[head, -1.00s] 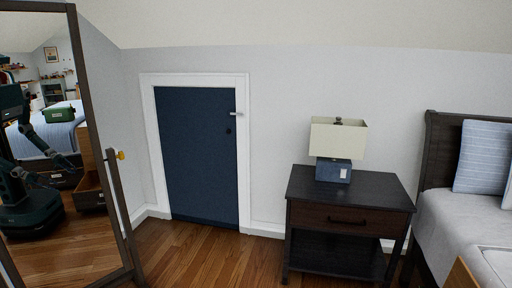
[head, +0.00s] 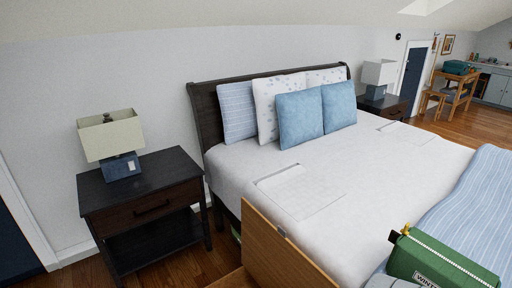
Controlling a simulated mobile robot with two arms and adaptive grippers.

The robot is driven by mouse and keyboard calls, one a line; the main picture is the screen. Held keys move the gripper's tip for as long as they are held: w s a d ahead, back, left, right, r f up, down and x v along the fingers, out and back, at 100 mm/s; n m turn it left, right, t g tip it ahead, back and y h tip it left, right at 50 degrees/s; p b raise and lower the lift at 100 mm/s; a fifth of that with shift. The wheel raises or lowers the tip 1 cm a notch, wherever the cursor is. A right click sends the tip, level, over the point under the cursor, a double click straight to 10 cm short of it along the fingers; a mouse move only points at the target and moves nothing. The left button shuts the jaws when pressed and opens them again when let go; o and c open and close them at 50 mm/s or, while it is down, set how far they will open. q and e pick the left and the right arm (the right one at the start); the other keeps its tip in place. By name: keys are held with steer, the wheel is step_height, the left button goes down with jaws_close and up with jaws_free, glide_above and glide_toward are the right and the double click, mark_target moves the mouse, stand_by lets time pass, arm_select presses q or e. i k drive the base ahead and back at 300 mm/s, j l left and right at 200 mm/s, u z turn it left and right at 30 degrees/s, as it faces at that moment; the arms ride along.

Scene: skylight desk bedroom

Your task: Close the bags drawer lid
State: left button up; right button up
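A light wooden panel (head: 280,252) stands upright at the bottom middle of the head view, close to me, in front of the bed. It looks like part of an open drawer or lid, but the lower edge of the picture cuts it off and I cannot tell which part. A green bag (head: 430,262) with a light zip line and a partly cut-off white label lies at the bottom right by the bed's striped blanket. Neither of my grippers is in view.
A dark nightstand (head: 143,203) with a lamp (head: 110,138) stands left of the bed (head: 365,170). Pillows lean on the dark headboard. Wooden floor shows at the lower left. A far desk (head: 454,88) stands at the upper right, with open floor before it.

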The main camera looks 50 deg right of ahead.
mark_target(271, 259)
steer(key=z, duration=1.55)
